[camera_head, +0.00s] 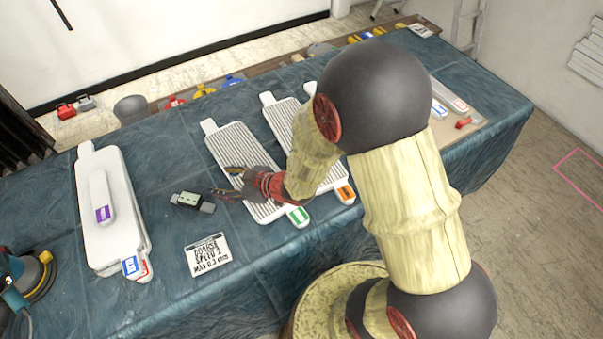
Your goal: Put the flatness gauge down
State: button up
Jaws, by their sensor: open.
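A small dark grey and pale green device (192,201), which looks like the flatness gauge, lies on the blue-covered table (170,165), left of the ribbed boards. My gripper (220,181) is open, with its two fingers apart and pointing left. Nothing shows between the fingers. The fingertips are just to the right of the device and appear apart from it. The gripper is over a ribbed white board (228,142) with a green label and hides part of it. Its exact height above the board cannot be told.
A smooth white board (88,240) with a smaller purple-labelled piece on it lies at left. A printed speed card (207,255) lies near the front edge. A sander-like tool (35,275) is at far left. Another ribbed board (283,120) is partly behind my arm. Cloth around the card is clear.

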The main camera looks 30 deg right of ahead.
jog(key=w+d+r+m+h, duration=0.2)
jog(key=w+d+r+h, duration=0.15)
jog(key=d+r, duration=0.45)
jog(key=s+d+r+m+h, duration=0.4)
jog(key=s+d+r+h, duration=0.1)
jog(key=s+d+r, duration=0.3)
jog(key=s+r+m+g, duration=0.1)
jog(key=s+r+g, duration=0.1)
jog(key=s, duration=0.7)
jog(key=s+r+m+g, duration=0.2)
jog(key=s+r, duration=0.3)
jog(key=s, duration=0.4)
jog(key=shift+s+a+r+y, duration=0.25)
jog(key=shift+s+a+y, duration=0.1)
jog(key=shift+s+y, duration=0.1)
